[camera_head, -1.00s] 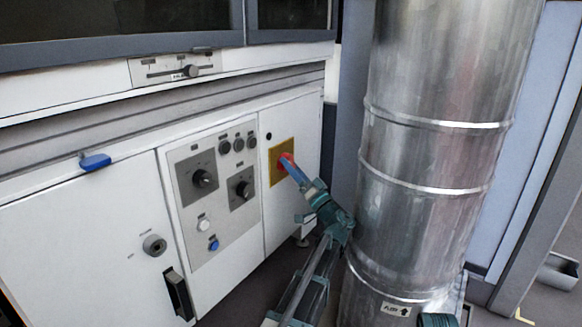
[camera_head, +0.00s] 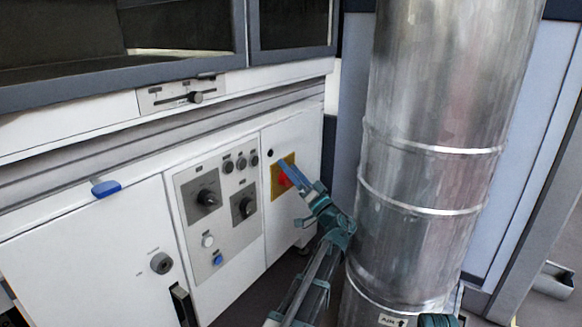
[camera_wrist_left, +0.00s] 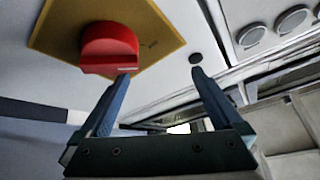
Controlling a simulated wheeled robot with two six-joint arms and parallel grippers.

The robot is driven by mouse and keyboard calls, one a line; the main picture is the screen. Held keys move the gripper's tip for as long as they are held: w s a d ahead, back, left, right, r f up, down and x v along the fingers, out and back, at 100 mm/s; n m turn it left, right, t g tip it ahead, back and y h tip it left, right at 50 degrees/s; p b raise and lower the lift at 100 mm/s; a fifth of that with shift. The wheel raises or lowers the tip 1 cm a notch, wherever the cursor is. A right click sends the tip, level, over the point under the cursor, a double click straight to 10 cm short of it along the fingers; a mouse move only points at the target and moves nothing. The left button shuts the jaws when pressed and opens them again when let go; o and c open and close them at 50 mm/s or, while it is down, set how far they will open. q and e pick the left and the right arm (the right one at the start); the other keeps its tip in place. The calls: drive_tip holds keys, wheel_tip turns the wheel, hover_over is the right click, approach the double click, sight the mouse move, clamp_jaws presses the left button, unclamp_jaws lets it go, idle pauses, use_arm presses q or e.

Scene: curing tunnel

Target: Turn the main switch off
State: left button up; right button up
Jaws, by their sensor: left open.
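The main switch is a red rotary knob (camera_head: 284,180) on a yellow plate (camera_head: 275,183) on the white cabinet's right panel. In the left wrist view the red knob (camera_wrist_left: 109,47) and yellow plate (camera_wrist_left: 60,30) show large at upper left. My left gripper (camera_head: 286,167) is in front of the plate and partly covers it. In the left wrist view its fingers (camera_wrist_left: 161,75) are apart with nothing between them. The left fingertip lies just below the knob in that picture; I cannot tell whether it touches.
A large metal duct (camera_head: 425,150) stands close to the right of my left arm. A grey control panel (camera_head: 220,208) with black knobs and buttons is left of the switch. A blue handle (camera_head: 105,188) and a black door handle (camera_head: 183,305) stick out of the cabinet.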

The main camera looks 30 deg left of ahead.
use_arm(q)
drive_tip(key=s+d+p, duration=0.1)
drive_tip(key=s+d, duration=0.6)
drive_tip(key=s, duration=0.5)
drive_tip(key=shift+d+r, duration=0.25)
drive_tip(key=shift+r, duration=0.1)
drive_tip(key=s+d+f+m+g+h+p, duration=0.35)
drive_tip(key=d+f+h+p, duration=0.35)
drive_tip(key=f+h+p, duration=0.35)
drive_tip(key=s+d+f+m+g+h+p, duration=0.25)
drive_tip(key=s+d+m+h, duration=0.2)
drive_tip(key=d, duration=0.65)
drive_tip(key=s+d+f+m+g+h+p, duration=0.15)
drive_tip(key=s+d+m+h+p, duration=0.3)
drive_tip(key=d, duration=0.55)
wheel_tip(320, 180, up, 37)
drive_tip(key=n+h+p, duration=0.1)
drive_tip(key=h+p, duration=0.1)
drive_tip(key=p, duration=3.5)
drive_tip(key=shift+s+d+n, duration=0.2)
drive_tip(key=shift+s+n, duration=0.1)
drive_tip(key=shift+n, duration=0.05)
drive_tip(key=shift+t, duration=0.25)
